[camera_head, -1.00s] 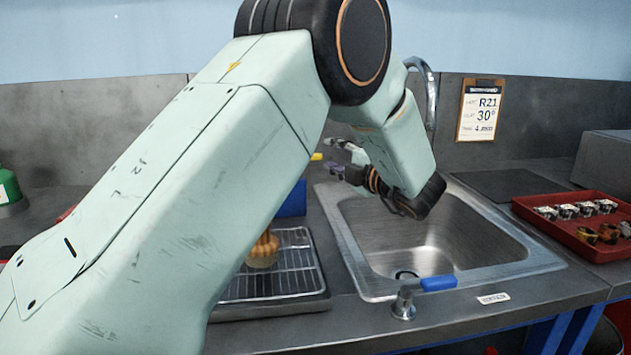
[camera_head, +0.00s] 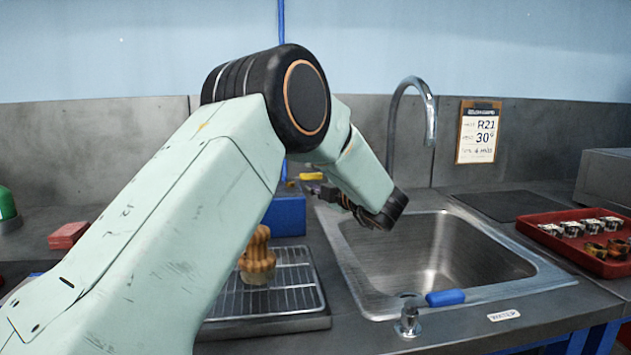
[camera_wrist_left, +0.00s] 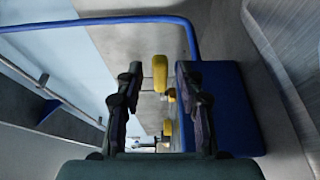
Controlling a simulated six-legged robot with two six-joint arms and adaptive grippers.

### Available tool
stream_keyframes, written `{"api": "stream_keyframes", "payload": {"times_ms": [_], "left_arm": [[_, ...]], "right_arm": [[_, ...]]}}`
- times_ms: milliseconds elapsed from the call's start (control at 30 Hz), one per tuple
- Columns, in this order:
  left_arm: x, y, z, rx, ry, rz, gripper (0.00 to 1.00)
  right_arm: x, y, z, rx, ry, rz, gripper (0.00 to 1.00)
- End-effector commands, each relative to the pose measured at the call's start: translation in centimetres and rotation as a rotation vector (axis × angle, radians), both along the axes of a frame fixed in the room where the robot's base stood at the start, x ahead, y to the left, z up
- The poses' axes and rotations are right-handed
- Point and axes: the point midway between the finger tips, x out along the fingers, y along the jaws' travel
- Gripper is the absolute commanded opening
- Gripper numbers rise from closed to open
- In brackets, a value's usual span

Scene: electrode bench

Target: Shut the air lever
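A yellow lever handle (camera_wrist_left: 160,73) shows in the left wrist view, beyond and between my left fingers; a smaller yellow part (camera_wrist_left: 170,96) is just below it. In the head view a yellow piece (camera_head: 311,176) shows above the blue box (camera_head: 286,216), beside my left gripper. I read no label on it. My left gripper (camera_head: 318,190) is small in the head view, behind the sink's left rim. In the wrist view its two dark fingers (camera_wrist_left: 158,88) stand apart with nothing gripped. Contact with the yellow handle cannot be told. My right gripper is not in view.
A sink (camera_head: 440,262) with a tall faucet (camera_head: 392,130) lies to the right. A blue-handled lever (camera_head: 445,298) stands at its front, near a label reading WATER. A wire rack (camera_head: 300,285) holds a brown knobbly piece (camera_head: 257,256). A red tray (camera_head: 560,242) is far right.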

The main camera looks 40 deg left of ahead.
Motion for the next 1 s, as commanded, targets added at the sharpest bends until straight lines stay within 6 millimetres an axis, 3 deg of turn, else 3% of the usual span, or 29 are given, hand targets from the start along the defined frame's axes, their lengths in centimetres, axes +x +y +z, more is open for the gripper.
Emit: {"api": "stream_keyframes", "payload": {"times_ms": [267, 700, 1000], "left_arm": [[0.03, 0.12, 0.02, 0.0, 0.0, 0.0, 0.36], [0.03, 0.08, 0.02, 0.0, 0.0, 0.0, 0.0], [0.04, 0.07, 0.03, 0.0, -0.001, -0.001, 0.0]], "right_arm": [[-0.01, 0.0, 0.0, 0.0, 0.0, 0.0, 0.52], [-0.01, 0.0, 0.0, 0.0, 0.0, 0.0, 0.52], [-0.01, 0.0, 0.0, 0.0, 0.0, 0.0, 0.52]]}}
